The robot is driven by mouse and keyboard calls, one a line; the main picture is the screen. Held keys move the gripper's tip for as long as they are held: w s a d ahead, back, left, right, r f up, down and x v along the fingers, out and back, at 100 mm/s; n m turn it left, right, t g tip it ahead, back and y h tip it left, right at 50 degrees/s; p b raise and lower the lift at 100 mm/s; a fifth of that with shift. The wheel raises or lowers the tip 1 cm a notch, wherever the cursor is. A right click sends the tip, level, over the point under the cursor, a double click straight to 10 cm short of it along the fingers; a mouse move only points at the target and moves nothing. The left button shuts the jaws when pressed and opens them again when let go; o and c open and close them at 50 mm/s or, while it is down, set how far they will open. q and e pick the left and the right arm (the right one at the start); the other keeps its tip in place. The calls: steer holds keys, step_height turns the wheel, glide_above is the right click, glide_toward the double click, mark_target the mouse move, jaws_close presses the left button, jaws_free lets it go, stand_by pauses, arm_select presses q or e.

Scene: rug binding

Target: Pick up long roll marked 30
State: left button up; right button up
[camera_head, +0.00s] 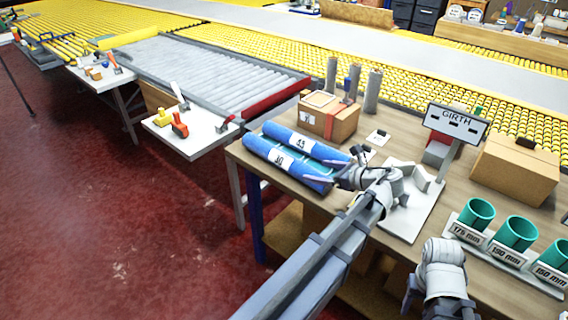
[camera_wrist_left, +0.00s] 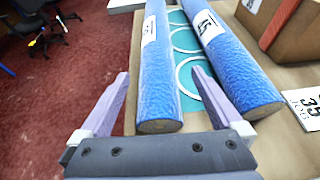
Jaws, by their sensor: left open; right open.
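Two blue rolls lie side by side at the table's left end. The front roll (camera_head: 262,148) has a white label, hard to read, perhaps 30 or 10; the rear roll (camera_head: 275,129) has a label like 45. In the left wrist view, the front roll (camera_wrist_left: 158,80) points its near end between the spread fingers of my left gripper (camera_wrist_left: 163,100), and the rear roll (camera_wrist_left: 235,70) is to the right. My left gripper (camera_head: 338,168) is open at the rolls' right ends; contact is not clear. My right gripper (camera_head: 436,290) is open and apart from the rolls, its fingertips partly hidden.
A teal mat with white rings (camera_wrist_left: 186,72) lies under the rolls. Behind stand a cardboard box (camera_head: 343,126) and grey upright rolls (camera_head: 373,90). A small card (camera_head: 378,137), the GIRTH stand (camera_head: 456,122) and teal rings (camera_head: 516,232) are to the right. Red floor (camera_head: 130,240) is left.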

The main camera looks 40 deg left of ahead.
mark_target(308, 172)
arm_select(q)
steer(key=a+f+b, duration=0.1)
steer(key=a, duration=0.1)
steer(key=a+f+b, duration=0.1)
steer(key=a+f, duration=0.1)
steer(key=shift+b, duration=0.35)
steer(key=shift+a, duration=0.2)
steer(key=shift+r, duration=0.1)
jaws_close()
stand_by(0.4)
